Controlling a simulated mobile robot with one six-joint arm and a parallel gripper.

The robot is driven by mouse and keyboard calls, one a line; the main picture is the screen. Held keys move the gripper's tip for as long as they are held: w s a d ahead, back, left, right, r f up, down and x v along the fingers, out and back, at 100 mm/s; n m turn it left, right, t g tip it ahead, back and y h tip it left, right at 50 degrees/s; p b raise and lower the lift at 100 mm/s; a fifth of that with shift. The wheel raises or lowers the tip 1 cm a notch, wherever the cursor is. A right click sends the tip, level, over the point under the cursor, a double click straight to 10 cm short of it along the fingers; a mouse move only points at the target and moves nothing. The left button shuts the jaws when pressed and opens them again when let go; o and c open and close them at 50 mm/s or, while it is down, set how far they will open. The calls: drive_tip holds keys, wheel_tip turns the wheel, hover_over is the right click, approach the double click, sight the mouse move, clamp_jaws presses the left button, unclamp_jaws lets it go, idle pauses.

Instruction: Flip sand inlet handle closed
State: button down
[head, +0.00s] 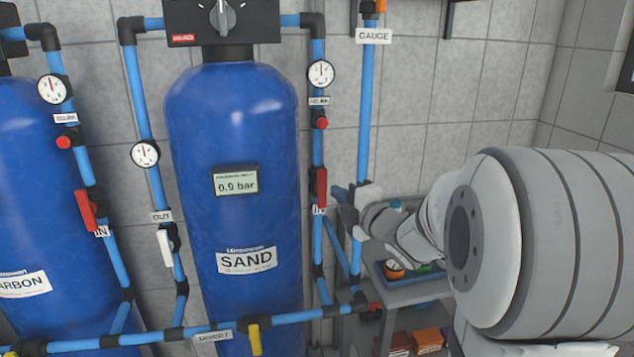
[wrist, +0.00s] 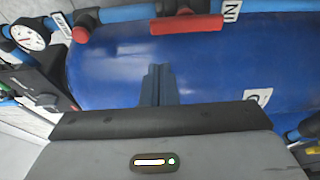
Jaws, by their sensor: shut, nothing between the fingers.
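The red sand inlet handle (head: 321,187) is on the blue pipe just right of the SAND tank (head: 235,130), above the IN label (head: 319,210). It lies along the pipe. In the wrist view the red handle (wrist: 187,24) is at the top, parallel to the pipe, with the IN label (wrist: 231,10) by its right end. My gripper (head: 338,193) is shut and empty, just right of the handle in the head view. In the wrist view my fingertips (wrist: 160,68) are together, below the handle's left part in the picture, with a visible gap between.
Another red handle (head: 86,210) is on the carbon side. A white outlet handle (head: 165,247) and a yellow divert handle (head: 254,339) are near the SAND tank. Gauges (head: 321,73) and pipes surround it. A grey table (head: 405,294) with small items stands below my arm.

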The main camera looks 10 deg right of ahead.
sight(322, 189)
drive_tip(key=p+x, duration=0.2)
drive_tip(key=x, duration=0.8)
drive_tip(key=shift+s, duration=0.1)
drive_tip(key=shift+a, duration=0.25)
